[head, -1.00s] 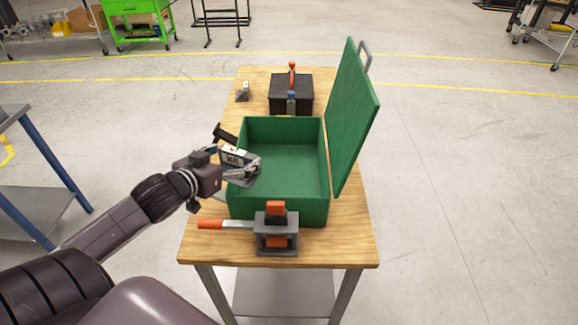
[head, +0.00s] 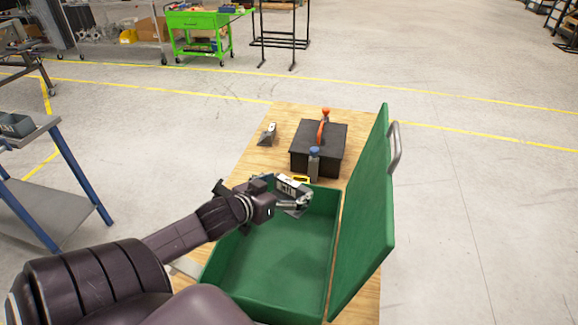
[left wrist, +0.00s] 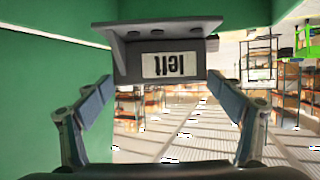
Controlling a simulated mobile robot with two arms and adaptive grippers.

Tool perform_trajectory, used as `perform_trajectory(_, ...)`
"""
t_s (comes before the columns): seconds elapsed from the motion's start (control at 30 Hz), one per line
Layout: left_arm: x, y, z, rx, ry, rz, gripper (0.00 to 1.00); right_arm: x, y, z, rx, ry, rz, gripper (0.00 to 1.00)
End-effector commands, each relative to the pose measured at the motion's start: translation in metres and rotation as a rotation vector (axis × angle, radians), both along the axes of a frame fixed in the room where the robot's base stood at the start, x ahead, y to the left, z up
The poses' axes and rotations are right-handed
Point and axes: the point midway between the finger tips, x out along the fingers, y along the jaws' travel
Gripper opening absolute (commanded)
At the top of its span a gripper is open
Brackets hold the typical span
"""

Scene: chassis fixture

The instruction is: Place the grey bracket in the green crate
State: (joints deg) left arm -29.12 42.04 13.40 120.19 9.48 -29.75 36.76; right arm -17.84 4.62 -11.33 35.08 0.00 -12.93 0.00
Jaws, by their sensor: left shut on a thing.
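My left gripper (head: 291,202) is shut on a grey bracket (head: 292,187) with a white label. In the left wrist view the bracket (left wrist: 165,62) sits between the two fingers, its label reading "left" upside down and a flange with holes on top. The green crate (head: 280,255) stands open on the wooden table, and its interior looks empty. Seen from the head, the gripper and bracket are over the far left part of the crate; their height above it is hard to tell. My right gripper is not in view.
The crate's open green lid (head: 365,220) rises on its right side. Beyond the crate, a black box (head: 318,147) with an orange-handled clamp stands on the table (head: 250,160). A small grey part (head: 267,133) lies left of it. A metal cart (head: 60,190) stands at the left.

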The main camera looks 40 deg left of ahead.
Motion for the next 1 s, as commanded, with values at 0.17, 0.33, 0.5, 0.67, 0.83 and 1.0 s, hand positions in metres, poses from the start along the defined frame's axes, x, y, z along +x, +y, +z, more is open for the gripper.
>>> perform_trajectory(0.17, 0.001, 0.000, -0.046, -0.003, -0.001, 0.001, 0.48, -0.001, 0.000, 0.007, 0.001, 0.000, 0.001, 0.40)
perform_trajectory(0.33, 0.001, 0.000, -0.087, -0.001, -0.003, 0.002, 0.48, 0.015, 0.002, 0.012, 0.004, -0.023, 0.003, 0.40)
perform_trajectory(0.5, 0.002, 0.000, -0.110, 0.001, -0.006, 0.000, 0.48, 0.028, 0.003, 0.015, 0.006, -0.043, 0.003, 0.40)
perform_trajectory(0.67, 0.001, -0.001, -0.122, 0.001, -0.004, -0.001, 0.48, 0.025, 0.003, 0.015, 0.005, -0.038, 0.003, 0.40)
perform_trajectory(0.83, 0.002, 0.000, -0.144, 0.001, -0.005, 0.000, 0.48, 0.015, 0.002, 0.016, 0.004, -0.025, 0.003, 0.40)
perform_trajectory(1.0, 0.002, -0.001, -0.153, 0.002, -0.005, -0.003, 0.48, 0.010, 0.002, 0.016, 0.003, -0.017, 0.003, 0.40)
